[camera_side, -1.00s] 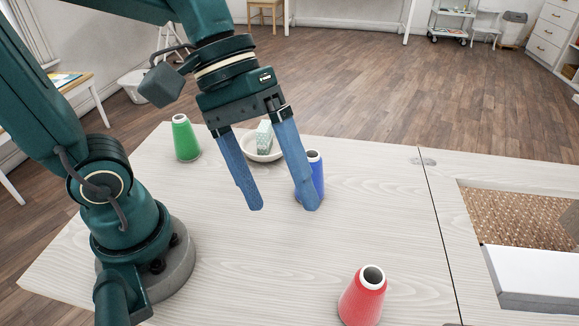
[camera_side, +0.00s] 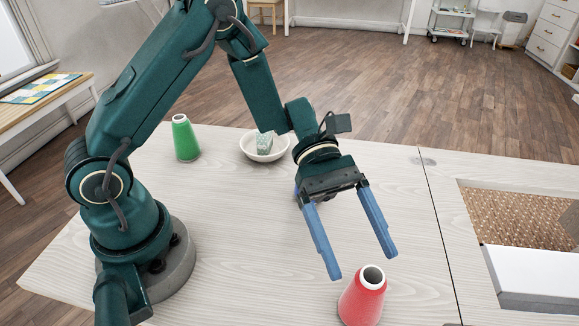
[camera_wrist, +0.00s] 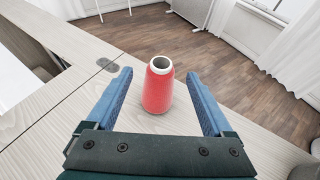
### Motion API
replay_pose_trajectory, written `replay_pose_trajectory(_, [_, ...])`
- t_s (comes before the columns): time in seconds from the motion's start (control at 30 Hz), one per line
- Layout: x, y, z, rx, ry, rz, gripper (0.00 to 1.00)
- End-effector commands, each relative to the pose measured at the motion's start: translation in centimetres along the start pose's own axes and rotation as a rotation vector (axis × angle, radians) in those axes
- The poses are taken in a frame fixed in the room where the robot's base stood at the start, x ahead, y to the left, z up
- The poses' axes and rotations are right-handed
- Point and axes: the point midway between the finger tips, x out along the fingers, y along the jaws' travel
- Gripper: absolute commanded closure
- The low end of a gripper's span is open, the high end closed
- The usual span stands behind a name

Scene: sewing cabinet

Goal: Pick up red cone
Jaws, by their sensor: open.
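The red cone (camera_side: 362,297) stands upright at the front of the table in the side view, with a white open top. My gripper (camera_side: 364,268) is open and empty, its blue fingers pointing down towards the red cone from just behind and above it. In the wrist view the red cone (camera_wrist: 158,88) stands upright, seen between the two spread fingers of my gripper (camera_wrist: 160,76) and beyond their tips or near them. I cannot tell the exact gap. No finger visibly touches the cone.
A green cone (camera_side: 186,140) stands at the back left of the table (camera_side: 240,240). A white bowl (camera_side: 250,156) holding a pale green patterned block (camera_side: 264,142) is at the back. A blue cone (camera_side: 296,192) is mostly hidden behind my gripper. A recessed opening (camera_side: 520,215) lies at right.

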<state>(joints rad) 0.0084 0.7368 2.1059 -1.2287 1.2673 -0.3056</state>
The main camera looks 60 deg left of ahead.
Motion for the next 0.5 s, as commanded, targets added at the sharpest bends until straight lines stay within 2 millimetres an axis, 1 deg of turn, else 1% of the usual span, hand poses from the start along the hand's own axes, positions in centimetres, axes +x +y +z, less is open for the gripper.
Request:
replay_pose_trajectory(0.1, [1.5,-0.2,0.0,-0.001,0.001,-0.007,0.14])
replay_pose_trajectory(0.3, [3.7,-0.1,0.0,0.001,0.002,-0.005,0.14])
replay_pose_trajectory(0.5, [4.4,-0.1,0.0,0.0,0.002,-0.001,0.14])
